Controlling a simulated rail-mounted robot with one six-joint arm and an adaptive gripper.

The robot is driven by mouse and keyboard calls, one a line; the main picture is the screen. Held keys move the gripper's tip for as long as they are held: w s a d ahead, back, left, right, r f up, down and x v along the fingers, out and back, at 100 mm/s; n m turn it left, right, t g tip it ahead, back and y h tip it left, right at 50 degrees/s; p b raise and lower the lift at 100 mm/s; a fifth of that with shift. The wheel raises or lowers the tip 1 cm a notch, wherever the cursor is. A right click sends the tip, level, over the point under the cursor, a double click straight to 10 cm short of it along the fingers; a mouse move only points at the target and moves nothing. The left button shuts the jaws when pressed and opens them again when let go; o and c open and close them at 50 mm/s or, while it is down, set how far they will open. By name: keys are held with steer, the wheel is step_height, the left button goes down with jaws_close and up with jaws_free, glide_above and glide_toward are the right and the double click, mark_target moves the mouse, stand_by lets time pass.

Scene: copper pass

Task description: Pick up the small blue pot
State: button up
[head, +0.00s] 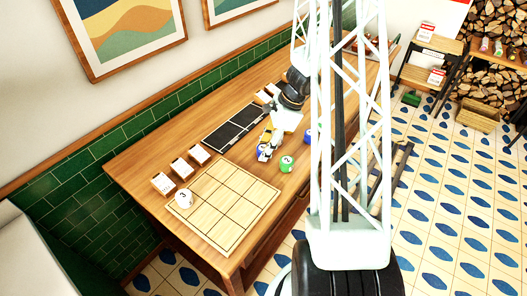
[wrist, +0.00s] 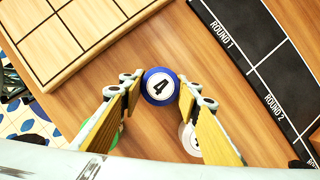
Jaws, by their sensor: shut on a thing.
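No blue pot is recognisable. A small blue ball (wrist: 160,86) with a white patch marked 4 sits between my gripper's (wrist: 163,95) fingertips in the wrist view, and my gripper is shut on it. In the head view the ball (head: 262,153) shows at the tip of my gripper (head: 266,146), over the wooden table between the grid board and the black board. Whether it touches the table cannot be told. A second blue ball (head: 308,137) is to the right, partly hidden by my arm.
A green ball (head: 286,163) lies close by. A pale ball (wrist: 190,140) shows between my fingers. A white ball (head: 184,198) rests on the wooden grid board (head: 232,205). The black board (head: 232,129) and white boxes (head: 181,168) are along the wall side of the table (head: 130,165).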

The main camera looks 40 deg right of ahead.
mark_target(263, 148)
steer(key=shift+r, duration=0.2)
steer(key=shift+r+p, duration=0.75)
steer(key=shift+r, duration=4.05)
steer(key=shift+a, duration=0.15)
